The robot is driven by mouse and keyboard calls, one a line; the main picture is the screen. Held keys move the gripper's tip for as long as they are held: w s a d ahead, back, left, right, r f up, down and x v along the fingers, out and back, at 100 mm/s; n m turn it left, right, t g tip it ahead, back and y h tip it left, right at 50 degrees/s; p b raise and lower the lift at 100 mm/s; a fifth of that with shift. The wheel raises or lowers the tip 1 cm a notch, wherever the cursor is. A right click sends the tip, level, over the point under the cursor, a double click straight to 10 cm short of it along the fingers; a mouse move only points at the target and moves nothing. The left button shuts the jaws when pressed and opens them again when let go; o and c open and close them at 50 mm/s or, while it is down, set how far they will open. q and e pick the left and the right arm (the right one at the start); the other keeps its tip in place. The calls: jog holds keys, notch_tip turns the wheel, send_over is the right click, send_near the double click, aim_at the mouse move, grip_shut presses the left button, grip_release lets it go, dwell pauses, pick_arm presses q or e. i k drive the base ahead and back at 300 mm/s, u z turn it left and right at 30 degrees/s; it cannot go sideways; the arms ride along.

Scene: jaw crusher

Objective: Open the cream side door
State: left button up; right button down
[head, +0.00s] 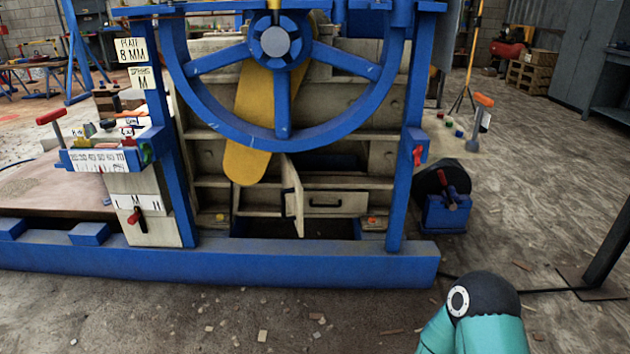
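The cream side door (298,212) is a narrow panel low in the middle of the crusher's front. It stands at an angle, swung out from the frame, with a dark handle (287,190) on its left side. How far it is swung cannot be judged exactly. A dark opening shows beside and below it. To its right is a cream drawer front (336,203) with a black bar handle. Neither of my grippers is in view. Only a teal and black joint of my arm shows at the bottom right, well apart from the door.
A blue flywheel (283,138) and yellow guard (252,125) hang above the door. A blue base beam (215,267) runs below it. A control panel (97,160) with levers stands left. A blue-based machine (445,213) sits right. Rubble lies on the front floor.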

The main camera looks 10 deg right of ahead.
aim_at(291, 184)
jog(key=z, duration=0.35)
jog(key=i, duration=1.9)
jog(key=u, duration=0.4)
